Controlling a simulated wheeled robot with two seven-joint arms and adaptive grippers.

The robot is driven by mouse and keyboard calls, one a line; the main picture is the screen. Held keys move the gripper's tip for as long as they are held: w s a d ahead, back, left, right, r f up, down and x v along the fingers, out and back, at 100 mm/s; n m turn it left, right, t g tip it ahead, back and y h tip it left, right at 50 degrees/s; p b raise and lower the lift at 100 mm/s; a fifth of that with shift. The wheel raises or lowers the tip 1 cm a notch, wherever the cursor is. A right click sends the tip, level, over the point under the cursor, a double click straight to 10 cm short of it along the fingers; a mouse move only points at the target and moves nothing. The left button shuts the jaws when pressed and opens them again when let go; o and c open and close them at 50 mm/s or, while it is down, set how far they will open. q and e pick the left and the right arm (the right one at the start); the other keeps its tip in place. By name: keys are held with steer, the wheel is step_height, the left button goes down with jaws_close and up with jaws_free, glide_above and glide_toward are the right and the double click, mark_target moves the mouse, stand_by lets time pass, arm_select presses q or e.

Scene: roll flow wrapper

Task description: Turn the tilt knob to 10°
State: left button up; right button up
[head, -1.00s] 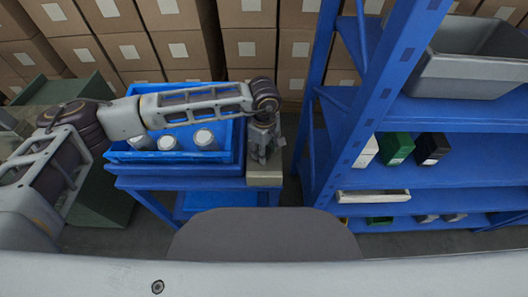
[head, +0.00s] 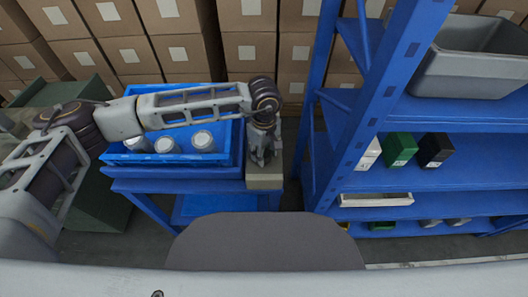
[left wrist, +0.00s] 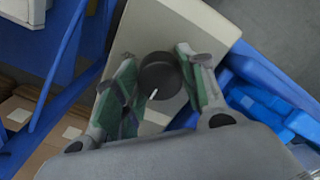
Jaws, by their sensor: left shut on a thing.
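The tilt knob (left wrist: 160,76) is a round dark knob with a white pointer mark, on a beige panel (left wrist: 150,28) in the left wrist view. The pointer aims toward the bottom of that view, slightly left. My left gripper (left wrist: 158,75) has its green-padded fingers on either side of the knob and is shut on it. In the head view my left gripper (head: 264,150) reaches down onto the beige box (head: 264,180) at the right end of the blue table. The knob is hidden there. Any degree scale is too small to read. My right gripper is not in view.
A blue crate (head: 128,158) with several grey-white cylinders stands left of the box on the blue table (head: 190,185). A blue shelf rack (head: 450,180) with a grey bin (head: 470,75) and small boxes stands to the right. Stacked cartons (head: 255,50) fill the back.

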arm_select(q)
steer(key=o, duration=1)
steer(key=shift+o, duration=0.2)
step_height(320, 180, up, 12)
stand_by(0.8)
